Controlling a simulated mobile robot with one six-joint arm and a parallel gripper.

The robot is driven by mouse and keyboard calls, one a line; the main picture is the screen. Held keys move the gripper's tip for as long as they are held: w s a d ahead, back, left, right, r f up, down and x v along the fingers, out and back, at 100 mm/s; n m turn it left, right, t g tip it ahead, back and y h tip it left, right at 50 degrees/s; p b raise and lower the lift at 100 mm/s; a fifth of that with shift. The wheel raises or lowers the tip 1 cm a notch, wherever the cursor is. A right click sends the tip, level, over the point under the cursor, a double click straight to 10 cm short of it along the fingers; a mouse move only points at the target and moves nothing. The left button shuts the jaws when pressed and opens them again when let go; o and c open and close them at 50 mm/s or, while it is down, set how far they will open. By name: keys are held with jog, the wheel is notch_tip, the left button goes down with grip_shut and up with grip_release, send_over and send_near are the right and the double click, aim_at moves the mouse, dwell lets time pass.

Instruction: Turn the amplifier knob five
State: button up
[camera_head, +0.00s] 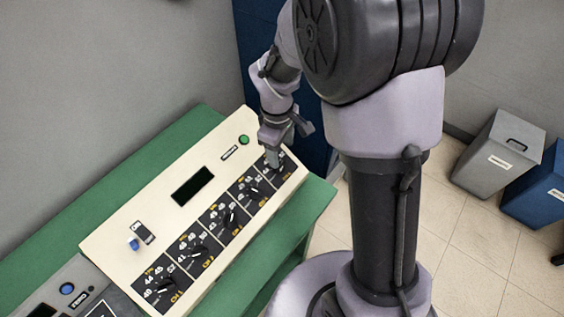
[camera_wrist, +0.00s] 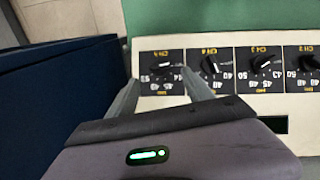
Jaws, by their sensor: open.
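The amplifier is a cream panel (camera_head: 165,215) with a row of black dial plates, each with a black knob. The plate at the far right end carries knob five, which my gripper (camera_head: 275,160) mostly hides in the head view. In the wrist view, knob five (camera_wrist: 160,69) is the leftmost knob, its label upside down. My gripper (camera_wrist: 161,80) is open there, with one finger to each side of that dial. I cannot tell whether the fingers touch the knob. The right finger lies between knob five and the knob beside it (camera_wrist: 210,65).
Other knobs (camera_head: 231,218) line the panel's front edge. A dark display (camera_head: 193,186), a green button (camera_head: 243,140) and a blue button (camera_head: 133,243) sit behind them. The green bench (camera_head: 318,199) borders the panel. A grey bin (camera_head: 499,153) and a blue bin (camera_head: 540,190) stand right.

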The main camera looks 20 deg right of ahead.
aim_at(283, 166)
jog(key=f, duration=0.2)
jog(key=f+b, duration=0.1)
jog(key=f, duration=0.4)
jog(key=shift+w+d+f+b, duration=0.2)
jog(key=shift+d+f+b, duration=0.05)
jog(key=shift+f+b, duration=0.05)
grip_shut()
